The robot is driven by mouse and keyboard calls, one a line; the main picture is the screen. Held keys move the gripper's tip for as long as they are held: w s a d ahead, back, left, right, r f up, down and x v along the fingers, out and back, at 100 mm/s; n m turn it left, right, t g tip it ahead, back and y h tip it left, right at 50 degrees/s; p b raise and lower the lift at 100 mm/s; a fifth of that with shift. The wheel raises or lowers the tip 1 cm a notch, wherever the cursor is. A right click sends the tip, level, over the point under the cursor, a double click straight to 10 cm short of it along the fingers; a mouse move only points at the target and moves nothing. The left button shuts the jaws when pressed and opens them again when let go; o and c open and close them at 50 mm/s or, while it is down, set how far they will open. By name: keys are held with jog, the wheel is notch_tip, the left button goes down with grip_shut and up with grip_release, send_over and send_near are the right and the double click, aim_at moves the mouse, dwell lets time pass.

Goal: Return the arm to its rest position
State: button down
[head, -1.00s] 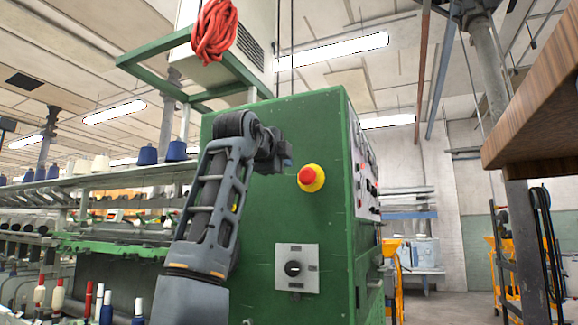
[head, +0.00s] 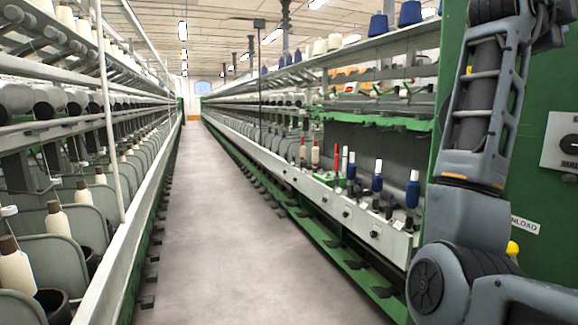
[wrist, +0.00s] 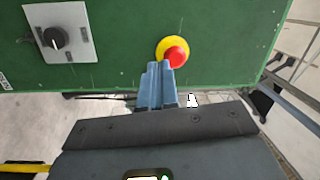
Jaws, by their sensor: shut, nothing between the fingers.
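My gripper (wrist: 160,72) shows in the wrist view, its two blue-grey fingers together with nothing between them. The fingertips point toward a green machine cabinet (wrist: 115,60), just beside a red push button (wrist: 177,57) on a yellow collar. I cannot tell whether they touch the button. In the head view my grey arm (head: 480,120) stands upright at the right edge, in front of the green cabinet (head: 540,225). My gripper is outside that view.
A rotary switch on a grey plate (wrist: 62,32) sits on the cabinet, left of the button. In the head view a clear aisle floor (head: 215,220) runs between rows of spinning frames. Bobbins (head: 376,178) stand along the right frame, close to my arm.

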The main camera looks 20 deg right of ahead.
jog(key=w+a+f+n+t+y+p, duration=0.1)
jog(key=w+a+f+n+t, duration=0.15)
jog(key=f+n, duration=0.4)
jog(key=w+a+f+n+t+y, duration=0.1)
jog(key=w+a+f+n+t, duration=0.2)
jog(key=f, duration=0.7)
jog(key=w+a+f+n+t+p, duration=0.1)
jog(key=a+f+n+t, duration=0.25)
jog(key=f, duration=0.45)
jog(key=s+a+f+n+t+y, duration=0.2)
jog(key=s+a+f+n+y, duration=0.25)
jog(key=f, duration=0.45)
jog(key=s+a+f+n+t+y, duration=0.2)
jog(key=a+f+n+y, duration=0.1)
jog(key=a+f+n, duration=0.5)
jog(key=s+a+f+n+y+p, duration=0.2)
jog(key=s+a+f+y, duration=0.3)
jog(key=s+f, duration=0.4)
jog(key=s+a+n+y, duration=0.1)
jog(key=s+a, duration=0.3)
jog(key=s, duration=0.5)
jog(key=s+a+r+n+g+y+p, duration=0.1)
jog(key=s+a, duration=0.3)
jog(key=s, duration=0.6)
jog(key=s+a+r+n+y, duration=0.1)
jog(key=s+a, duration=0.3)
jog(key=s, duration=0.6)
jog(key=shift+s+n+g+y+p, duration=0.15)
jog(key=shift+n+g+y+p, duration=0.15)
jog(key=shift+n+g+y, duration=0.15)
